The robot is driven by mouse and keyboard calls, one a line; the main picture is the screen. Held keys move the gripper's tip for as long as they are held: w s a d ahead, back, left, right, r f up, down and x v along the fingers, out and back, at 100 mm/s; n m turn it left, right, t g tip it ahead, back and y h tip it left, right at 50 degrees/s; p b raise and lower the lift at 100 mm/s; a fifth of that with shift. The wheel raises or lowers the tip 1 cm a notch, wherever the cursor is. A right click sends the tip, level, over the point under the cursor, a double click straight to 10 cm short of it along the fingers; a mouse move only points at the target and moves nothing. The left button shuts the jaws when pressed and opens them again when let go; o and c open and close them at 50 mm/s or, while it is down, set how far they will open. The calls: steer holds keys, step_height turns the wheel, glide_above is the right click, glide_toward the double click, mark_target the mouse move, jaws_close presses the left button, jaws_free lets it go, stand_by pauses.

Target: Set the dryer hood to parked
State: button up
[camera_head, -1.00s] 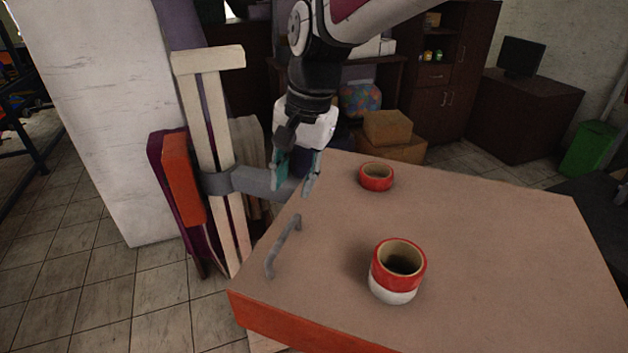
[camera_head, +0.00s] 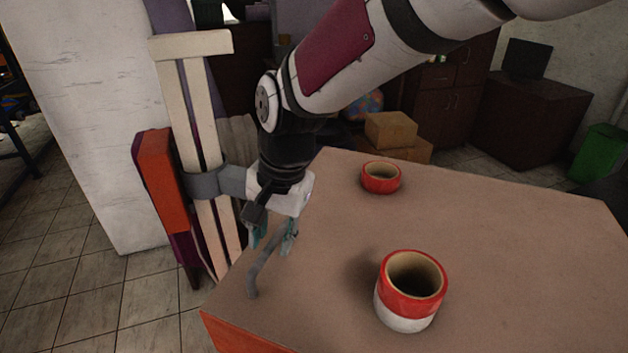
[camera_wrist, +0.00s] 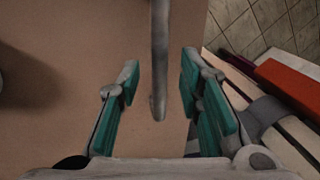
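The dryer hood appears to be the large brown-topped box (camera_head: 480,250) with orange-red sides in the head view; its brown top also fills the left of the wrist view (camera_wrist: 60,130). A grey bar handle (camera_head: 258,273) stands on its top near the left edge. My gripper (camera_head: 273,238) points down at the far end of this handle. In the wrist view my gripper (camera_wrist: 160,85) is open, with the handle (camera_wrist: 158,60) between its teal fingers. Gaps show on both sides of the handle, so neither finger appears to touch it.
A cream upright frame (camera_head: 195,120) with a grey bracket (camera_head: 215,184) and an orange panel (camera_head: 160,180) stand close at left.

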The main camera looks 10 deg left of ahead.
steer(key=shift+c, duration=0.6)
jaws_close()
